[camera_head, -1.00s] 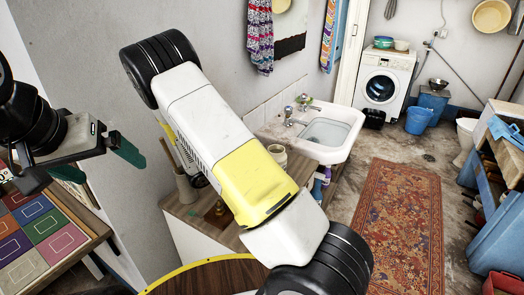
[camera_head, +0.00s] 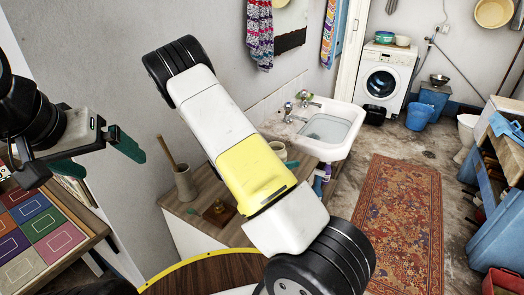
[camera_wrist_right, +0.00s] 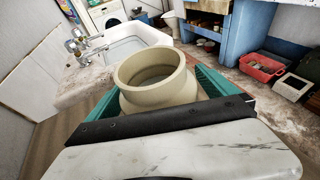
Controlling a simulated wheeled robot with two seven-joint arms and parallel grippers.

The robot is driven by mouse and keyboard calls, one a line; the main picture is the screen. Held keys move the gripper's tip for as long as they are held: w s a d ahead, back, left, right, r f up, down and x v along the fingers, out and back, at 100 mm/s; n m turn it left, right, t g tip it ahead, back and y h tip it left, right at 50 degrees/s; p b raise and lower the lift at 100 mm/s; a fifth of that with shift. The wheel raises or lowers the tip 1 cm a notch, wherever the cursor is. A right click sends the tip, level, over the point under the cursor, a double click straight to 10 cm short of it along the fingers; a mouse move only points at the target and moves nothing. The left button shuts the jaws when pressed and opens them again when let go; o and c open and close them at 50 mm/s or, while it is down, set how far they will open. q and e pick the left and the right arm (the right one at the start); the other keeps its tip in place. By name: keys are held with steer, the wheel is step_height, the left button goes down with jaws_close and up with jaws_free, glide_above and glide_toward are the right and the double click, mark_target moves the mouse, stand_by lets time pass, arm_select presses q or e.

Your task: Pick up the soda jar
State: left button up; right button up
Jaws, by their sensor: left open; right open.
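The soda jar appears to be the beige, wide-mouthed jar (camera_wrist_right: 158,82) in the right wrist view, upright with an open, empty-looking mouth. My right gripper (camera_wrist_right: 155,92) is open, with a teal finger on each side of the jar; whether they touch it cannot be told. In the head view the jar (camera_head: 278,150) shows partly behind my right arm, on the wooden counter beside the sink. My left gripper (camera_head: 84,158) is open and empty at the far left, away from the jar.
A grey crock (camera_head: 185,184) with a wooden handle in it and a small brown item (camera_head: 218,212) stand on the counter (camera_head: 178,207). The white sink (camera_head: 338,137) adjoins behind the jar. A table with coloured squares (camera_head: 40,225) lies below my left gripper.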

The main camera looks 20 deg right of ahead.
steer(key=shift+r, duration=0.1)
steer(key=c, duration=2)
